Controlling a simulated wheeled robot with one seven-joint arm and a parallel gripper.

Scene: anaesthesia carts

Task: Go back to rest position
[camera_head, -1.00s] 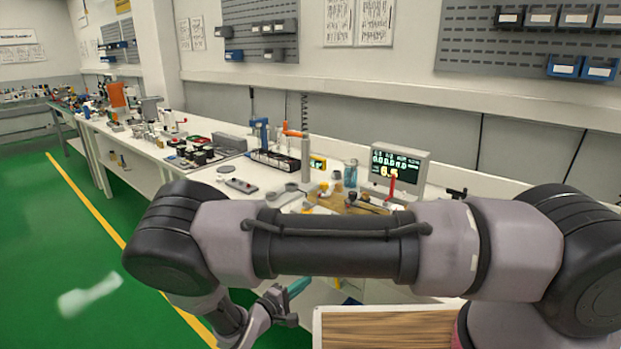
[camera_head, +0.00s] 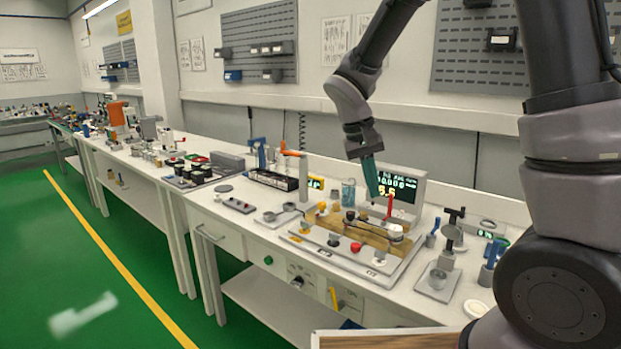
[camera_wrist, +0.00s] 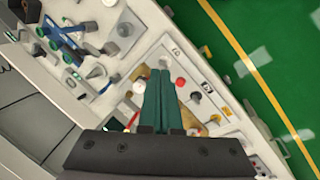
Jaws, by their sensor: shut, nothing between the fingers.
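My gripper (camera_head: 371,178) has teal fingers and hangs above the white workbench, in front of the small display unit (camera_head: 403,190) with green digits. Its fingers point down and are shut with nothing between them. In the wrist view the two teal fingers (camera_wrist: 163,80) lie side by side, over the bench and its white panel. My arm is raised and folded, with its upper part at the right of the head view.
Below stands a wooden block (camera_head: 352,234) with knobs on a white tray. A red button (camera_head: 356,247), metal stands (camera_head: 440,272) and a black rack (camera_head: 273,180) are near. A wood-topped surface (camera_head: 385,340) is in front. The green floor (camera_head: 80,270) at left is clear.

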